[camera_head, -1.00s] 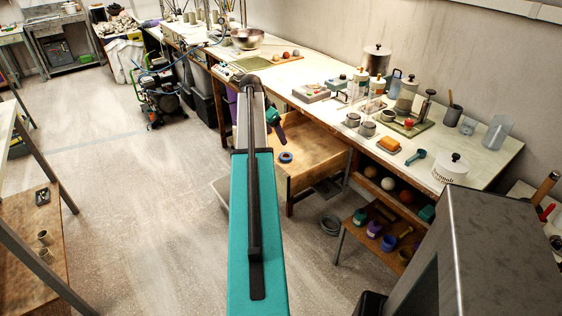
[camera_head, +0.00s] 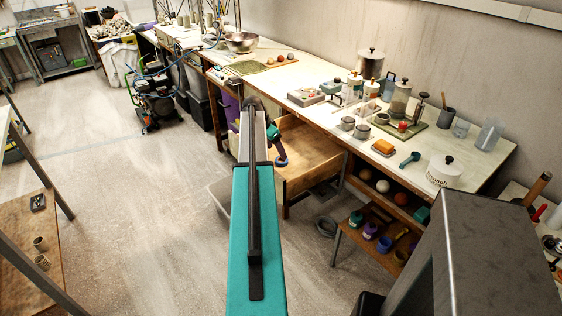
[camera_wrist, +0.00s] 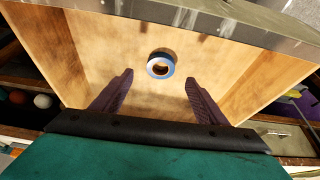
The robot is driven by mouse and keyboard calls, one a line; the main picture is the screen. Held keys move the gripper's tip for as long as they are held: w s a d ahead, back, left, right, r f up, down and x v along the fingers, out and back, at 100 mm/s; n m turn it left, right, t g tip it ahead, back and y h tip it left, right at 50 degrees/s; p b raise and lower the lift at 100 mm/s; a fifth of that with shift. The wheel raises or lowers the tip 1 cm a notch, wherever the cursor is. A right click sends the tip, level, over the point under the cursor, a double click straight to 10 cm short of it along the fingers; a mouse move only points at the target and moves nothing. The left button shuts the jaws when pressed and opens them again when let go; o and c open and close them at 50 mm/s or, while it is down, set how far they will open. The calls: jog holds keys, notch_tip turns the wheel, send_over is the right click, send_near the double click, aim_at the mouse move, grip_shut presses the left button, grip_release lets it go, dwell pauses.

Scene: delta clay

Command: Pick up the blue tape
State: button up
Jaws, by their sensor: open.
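The blue tape (camera_wrist: 160,65) is a ring with a blue outer band and a pale side face. It lies in the open wooden drawer (camera_wrist: 88,50), on the drawer's bare floor. In the head view the tape (camera_head: 281,162) shows as a small blue ring just below my gripper's end. My gripper (camera_wrist: 159,85) is open and empty in the wrist view. Its two dark jaws stand left and right, and the tape shows between and a little beyond their tips, not gripped. In the head view my arm hides part of the drawer.
The drawer's walls surround the tape, with the wooden drawer (camera_head: 312,158) pulled out below the white worktop (camera_head: 330,118). The worktop holds pots, jars and tools. A low shelf (camera_head: 375,232) with small jars stands to the right.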

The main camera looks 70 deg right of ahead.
jog(key=shift+x, duration=0.8)
jog(key=shift+f, duration=0.1)
jog(key=shift+p+x, duration=1.05)
jog(key=shift+x, duration=1.4)
jog(key=shift+d, duration=0.1)
jog(key=c, duration=1.1)
jog(key=shift+c, duration=0.2)
notch_tip(320, 180, up, 10)
jog(key=b, duration=0.2)
jog(key=shift+w, duration=0.1)
